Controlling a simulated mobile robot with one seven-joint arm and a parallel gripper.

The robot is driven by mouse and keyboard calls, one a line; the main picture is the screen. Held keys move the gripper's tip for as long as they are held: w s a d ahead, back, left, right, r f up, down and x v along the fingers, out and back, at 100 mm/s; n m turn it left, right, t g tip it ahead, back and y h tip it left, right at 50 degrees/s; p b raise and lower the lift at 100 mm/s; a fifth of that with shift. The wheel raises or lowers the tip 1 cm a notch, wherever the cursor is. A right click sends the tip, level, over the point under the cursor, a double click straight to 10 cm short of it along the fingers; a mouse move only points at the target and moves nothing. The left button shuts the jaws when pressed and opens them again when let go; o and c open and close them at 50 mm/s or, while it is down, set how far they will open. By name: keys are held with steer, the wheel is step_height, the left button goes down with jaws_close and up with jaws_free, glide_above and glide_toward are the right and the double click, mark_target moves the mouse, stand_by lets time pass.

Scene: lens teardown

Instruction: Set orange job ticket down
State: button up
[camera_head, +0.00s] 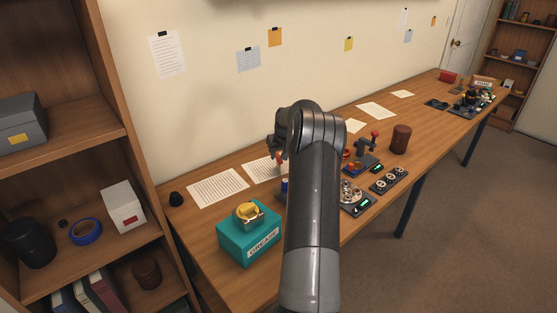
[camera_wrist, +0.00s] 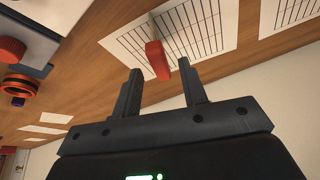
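My gripper (camera_wrist: 160,66) is open, its two dark fingers apart in the wrist view. A small red-orange block-like piece (camera_wrist: 157,60) shows between and just beyond the fingertips, with a gap on each side. It stands over the edge of a lined white sheet (camera_wrist: 200,30); I cannot tell whether it touches the table. I cannot tell whether this piece is the orange job ticket. In the head view my gripper (camera_head: 277,150) is over the table near the lined sheets, partly hidden by my arm. An orange note (camera_head: 275,37) is clipped on the wall.
A teal grease box (camera_head: 248,235) with a gold part on top stands at the near end of the wooden table. Dark trays of parts (camera_head: 388,180) and a brown cylinder (camera_head: 401,139) are right of my arm. A shelf (camera_head: 110,135) stands at left.

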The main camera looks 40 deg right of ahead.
steer(key=d+v, duration=0.1)
steer(key=v, duration=0.6)
steer(key=s+a+r+n, duration=0.1)
steer(key=s+a+r, duration=0.2)
steer(key=a+r, duration=0.5)
steer(key=s+a+r+n, duration=0.1)
steer(key=s+a+r, duration=0.2)
steer(key=a, duration=0.9)
steer(key=s+a+r+n, duration=0.1)
steer(key=s+a+r, duration=0.2)
steer(key=a+r, duration=0.5)
steer(key=s+a, duration=1.4)
steer(key=a, duration=0.1)
steer(key=s+a+f+y, duration=0.1)
steer(key=s+a+f, duration=0.1)
steer(key=s, duration=0.4)
steer(key=s+a+f+n+t, duration=0.1)
steer(key=s+a+f, duration=0.1)
steer(key=s, duration=0.4)
steer(key=shift+s+a+n+y, duration=0.3)
steer(key=shift+a+y, duration=0.1)
steer(key=shift+a, duration=0.2)
